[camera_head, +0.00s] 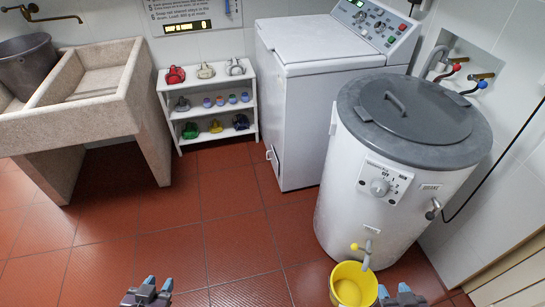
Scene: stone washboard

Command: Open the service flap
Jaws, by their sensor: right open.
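The white top-loading washing machine (300,115) stands against the back wall, right of centre. A narrow upright panel with a small metal handle, which looks like the service flap (272,160), is low on its left-facing side. It appears closed, and its outline is small and hard to make out. My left gripper (158,284) is at the bottom edge, left of centre, with a small gap between its fingertips and nothing in them. My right gripper (394,291) is at the bottom edge to the right, open and empty. Both are well apart from the machine.
A white boiler drum (345,210) with a grey lid stands in front of the machine on the right. A yellow bucket (371,281) is under its tap. A white shelf (208,132) and a stone washboard sink (127,95) stand left. The red tiled floor (215,225) between is clear.

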